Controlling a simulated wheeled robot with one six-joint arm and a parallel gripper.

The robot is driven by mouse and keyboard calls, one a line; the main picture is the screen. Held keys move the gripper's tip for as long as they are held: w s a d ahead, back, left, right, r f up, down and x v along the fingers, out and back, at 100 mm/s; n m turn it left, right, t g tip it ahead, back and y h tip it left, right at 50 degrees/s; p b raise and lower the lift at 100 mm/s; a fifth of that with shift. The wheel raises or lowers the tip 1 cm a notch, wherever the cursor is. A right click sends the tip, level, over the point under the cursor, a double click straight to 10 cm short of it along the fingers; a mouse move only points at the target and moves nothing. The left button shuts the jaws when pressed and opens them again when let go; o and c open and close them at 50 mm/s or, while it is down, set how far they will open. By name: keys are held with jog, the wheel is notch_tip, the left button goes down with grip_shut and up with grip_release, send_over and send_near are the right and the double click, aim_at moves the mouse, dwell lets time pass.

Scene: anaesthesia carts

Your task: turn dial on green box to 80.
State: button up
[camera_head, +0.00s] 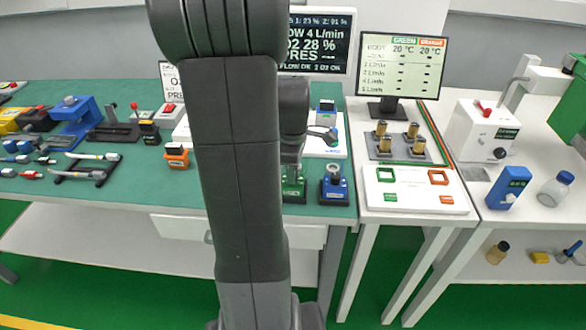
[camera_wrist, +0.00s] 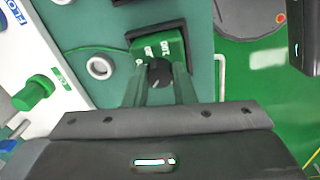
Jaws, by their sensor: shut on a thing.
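The green box (camera_head: 293,190) stands near the front edge of the green-topped bench, partly hidden behind my arm in the head view. In the wrist view the green box (camera_wrist: 172,46) has white lettering on its top, too small to read with certainty. Its dark round dial (camera_wrist: 160,72) sits between my fingertips. My gripper (camera_wrist: 161,76) is shut on the dial from above. In the head view my gripper is mostly hidden by my arm, and the dial's setting cannot be read.
A blue box with a knob (camera_head: 335,187) stands just right of the green box. A white panel (camera_head: 415,190) lies on the white table further right. A monitor (camera_head: 402,66) stands behind it. An orange box (camera_head: 176,156) is to the left of my arm.

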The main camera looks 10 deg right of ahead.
jog(key=m, duration=0.6)
jog(key=shift+m+p, duration=0.3)
jog(key=shift+p, duration=0.05)
jog(key=m, duration=1)
jog(key=shift+a+m+g+p, duration=0.1)
jog(key=shift+m+g+p, duration=0.2)
jog(key=shift+m+p, duration=0.1)
jog(key=m, duration=0.5)
jog(key=shift+w, duration=0.1)
jog(key=shift+m, duration=0.4)
jog(key=o, duration=1)
jog(key=shift+r, duration=0.15)
